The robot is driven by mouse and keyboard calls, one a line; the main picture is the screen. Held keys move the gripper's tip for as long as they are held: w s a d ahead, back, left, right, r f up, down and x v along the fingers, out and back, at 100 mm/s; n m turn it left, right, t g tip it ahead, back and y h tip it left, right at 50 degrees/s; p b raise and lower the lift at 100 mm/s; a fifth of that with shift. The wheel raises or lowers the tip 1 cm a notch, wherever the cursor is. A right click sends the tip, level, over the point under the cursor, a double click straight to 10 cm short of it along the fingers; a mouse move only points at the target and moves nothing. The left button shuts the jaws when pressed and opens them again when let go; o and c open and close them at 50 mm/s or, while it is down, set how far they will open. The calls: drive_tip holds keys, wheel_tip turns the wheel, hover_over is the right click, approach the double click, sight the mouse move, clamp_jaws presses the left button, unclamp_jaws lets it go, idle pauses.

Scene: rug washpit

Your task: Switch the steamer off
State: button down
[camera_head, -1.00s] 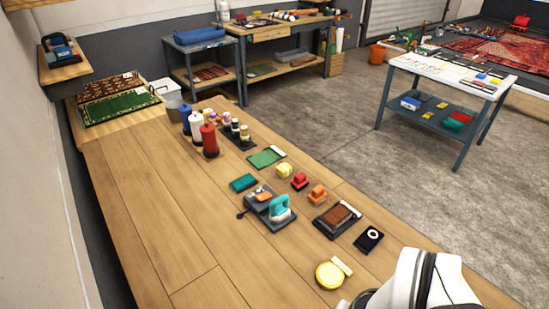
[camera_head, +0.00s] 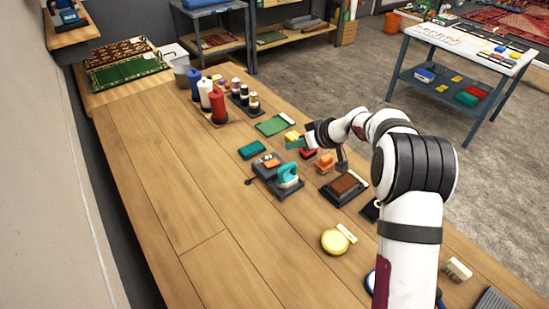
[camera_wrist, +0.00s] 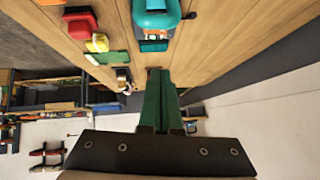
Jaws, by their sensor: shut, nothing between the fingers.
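The steamer (camera_head: 288,178), teal with a white lower part, sits on a dark grey base on the wooden bench. An orange part (camera_head: 271,163) lies on the base behind it; I cannot tell whether this is a switch or its setting. In the wrist view the teal steamer (camera_wrist: 156,20) is at the top, beyond my fingertips. My gripper (camera_head: 292,145) is above the bench, behind and apart from the steamer. Its green fingers (camera_wrist: 160,72) are shut together and hold nothing.
A teal block (camera_head: 251,149) lies left of my gripper. Red (camera_head: 309,153) and orange (camera_head: 324,163) blocks and a brown brush tray (camera_head: 345,186) stand to the right. Bottles (camera_head: 206,97) stand farther back. The bench's left side (camera_head: 170,180) is clear.

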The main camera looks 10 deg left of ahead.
drive_tip(key=shift+a, duration=0.1)
hover_over(271, 161)
drive_tip(key=s+d, duration=0.2)
drive_tip(key=f, duration=0.7)
drive_tip(key=shift+s, duration=0.2)
drive_tip(key=f, duration=0.3)
drive_tip(key=shift+s+a+f, duration=0.15)
drive_tip(key=shift+a, duration=0.15)
drive_tip(key=shift+f, duration=0.3)
drive_tip(key=shift+s+a+f, duration=0.15)
drive_tip(key=shift+f, duration=0.2)
drive_tip(key=shift+w+d+r, duration=0.15)
drive_tip(key=shift+w+d, duration=0.4)
drive_tip(key=shift+d, duration=0.05)
